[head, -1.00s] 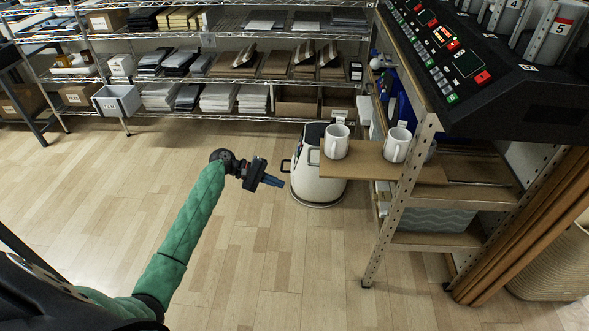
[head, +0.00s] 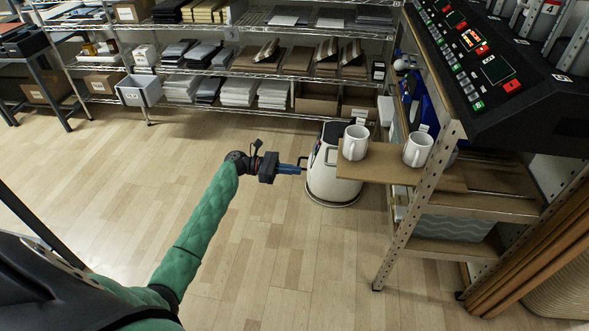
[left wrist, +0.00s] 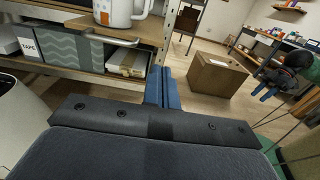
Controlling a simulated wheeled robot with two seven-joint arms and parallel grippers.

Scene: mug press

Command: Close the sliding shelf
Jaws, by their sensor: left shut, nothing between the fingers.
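The sliding shelf (head: 376,173) is a thin brown board pulled out to the left from the metal rack. A white mug (head: 355,143) stands upright near its outer end, and a second white mug (head: 418,150) stands farther in. My left gripper (head: 302,170) is shut and empty, its blue fingers pointing right toward the board's outer end, with a gap between them. In the left wrist view, the shut blue fingers (left wrist: 166,88) show, with the board (left wrist: 105,34) and a mug at upper left. My right gripper (left wrist: 262,92) shows there at right, its fingers apart and empty.
Wire shelving lines the back. The wooden floor in front is clear.

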